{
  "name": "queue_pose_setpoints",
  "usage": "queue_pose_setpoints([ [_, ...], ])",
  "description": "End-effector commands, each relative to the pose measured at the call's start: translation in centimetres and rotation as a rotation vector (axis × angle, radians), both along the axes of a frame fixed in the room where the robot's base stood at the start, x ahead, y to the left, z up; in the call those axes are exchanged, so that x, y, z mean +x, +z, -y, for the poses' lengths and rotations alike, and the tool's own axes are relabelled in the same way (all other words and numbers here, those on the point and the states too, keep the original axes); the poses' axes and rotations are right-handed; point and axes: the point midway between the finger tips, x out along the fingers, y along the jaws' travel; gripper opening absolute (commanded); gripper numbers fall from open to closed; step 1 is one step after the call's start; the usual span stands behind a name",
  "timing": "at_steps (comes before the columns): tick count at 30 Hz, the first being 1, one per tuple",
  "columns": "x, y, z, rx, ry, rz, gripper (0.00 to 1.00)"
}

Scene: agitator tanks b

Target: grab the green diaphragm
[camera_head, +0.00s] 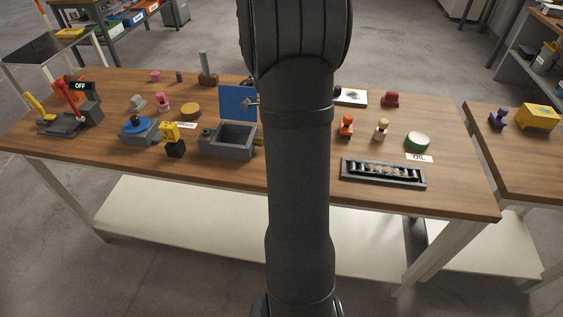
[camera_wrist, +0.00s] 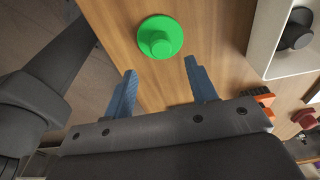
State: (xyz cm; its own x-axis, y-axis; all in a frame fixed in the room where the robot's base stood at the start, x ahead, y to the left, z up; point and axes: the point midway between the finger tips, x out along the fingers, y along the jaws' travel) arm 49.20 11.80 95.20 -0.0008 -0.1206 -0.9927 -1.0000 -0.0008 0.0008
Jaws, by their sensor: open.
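The green diaphragm (camera_wrist: 160,37), a bright green disc with a raised round knob, lies on the wooden table in the wrist view. My gripper (camera_wrist: 160,67) is open and empty, its two blue fingers apart. The diaphragm appears just beyond the fingertips, roughly centred between them and not gripped. I cannot tell the height gap between fingertips and disc. In the head view my arm covers the middle of the table, and I see neither the gripper nor the bright green disc there.
A white box (camera_head: 350,96) with a black part stands right of my arm, near a red piece (camera_head: 390,99). An orange piece (camera_head: 346,126), a green-sided pale disc (camera_head: 417,141) and a dark tray (camera_head: 383,182) are nearer. A grey open box (camera_head: 229,154) with a blue lid is left.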

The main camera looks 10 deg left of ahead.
Motion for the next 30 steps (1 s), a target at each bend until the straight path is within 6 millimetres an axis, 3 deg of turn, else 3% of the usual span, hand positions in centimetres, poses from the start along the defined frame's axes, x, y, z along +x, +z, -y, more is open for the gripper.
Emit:
queue_pose_setpoints([
  [13, 0.2, -5.0, 0.1, 0.0, -0.001, -0.002, 0.52],
  [22, 0.2, -5.5, 0.1, 0.001, -0.001, 0.001, 0.52],
  [27, 0.2, -5.4, 0.1, 0.001, -0.001, 0.001, 0.19],
  [30, 0.2, -5.4, 0.1, 0.001, 0.0, 0.001, 0.04],
])
